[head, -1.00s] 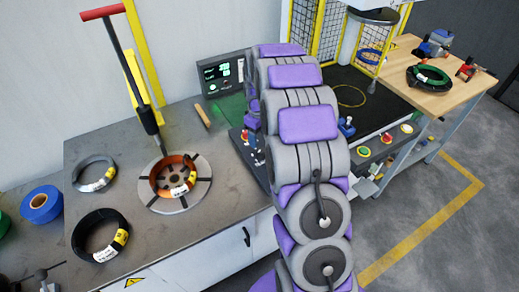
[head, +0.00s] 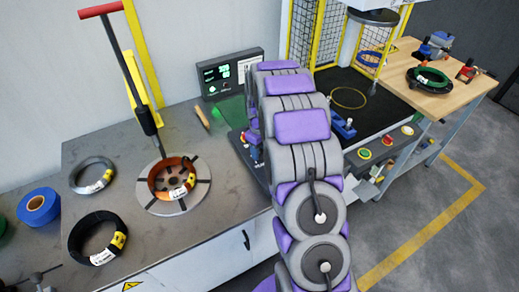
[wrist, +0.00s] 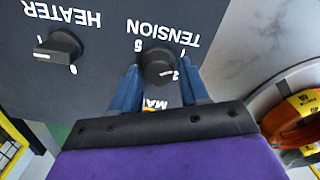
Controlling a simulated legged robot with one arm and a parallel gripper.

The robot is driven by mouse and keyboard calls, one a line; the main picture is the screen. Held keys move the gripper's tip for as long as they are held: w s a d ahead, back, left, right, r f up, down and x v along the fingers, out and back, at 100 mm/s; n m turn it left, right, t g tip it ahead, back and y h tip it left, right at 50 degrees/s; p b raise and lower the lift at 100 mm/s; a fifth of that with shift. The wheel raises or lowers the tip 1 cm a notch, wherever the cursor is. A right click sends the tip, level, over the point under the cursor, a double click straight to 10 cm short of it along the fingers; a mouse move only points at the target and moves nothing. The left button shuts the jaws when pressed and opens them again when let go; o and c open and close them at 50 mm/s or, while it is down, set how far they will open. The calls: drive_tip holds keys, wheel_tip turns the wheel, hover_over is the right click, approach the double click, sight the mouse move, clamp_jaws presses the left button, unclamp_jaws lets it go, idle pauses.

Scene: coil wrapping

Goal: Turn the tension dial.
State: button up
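The tension dial (wrist: 158,68) is a round black knob on a dark grey panel, under the upside-down word TENSION in the wrist view. A light mark shows on its lower right rim. My gripper (wrist: 161,72) has its two blue fingers on either side of the dial, with narrow gaps seeming to remain. It looks open around the dial; whether a finger touches it I cannot tell. In the head view my arm hides the gripper and the dial.
A black heater knob (wrist: 58,49) sits left of the dial on the same panel. An orange coil (wrist: 296,118) is at the right of the wrist view. In the head view, a lit display box (head: 231,73) stands against the wall, left of my arm.

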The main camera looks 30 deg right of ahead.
drive_tip(key=shift+d, duration=0.1)
drive_tip(key=c, duration=0.6)
drive_tip(key=shift+c, duration=0.2)
drive_tip(key=m+p, duration=0.3)
drive_tip(key=m, duration=0.1)
drive_tip(key=shift+s+p, duration=0.15)
drive_tip(key=shift+p, duration=0.2)
drive_tip(key=m+p, duration=0.3)
drive_tip(key=m, duration=0.3)
drive_tip(key=shift+m, duration=0.4)
drive_tip(key=m+p, duration=0.2)
drive_tip(key=m, duration=0.4)
drive_tip(key=m+p, duration=0.1)
drive_tip(key=m, duration=0.5)
drive_tip(key=shift+m, duration=0.4)
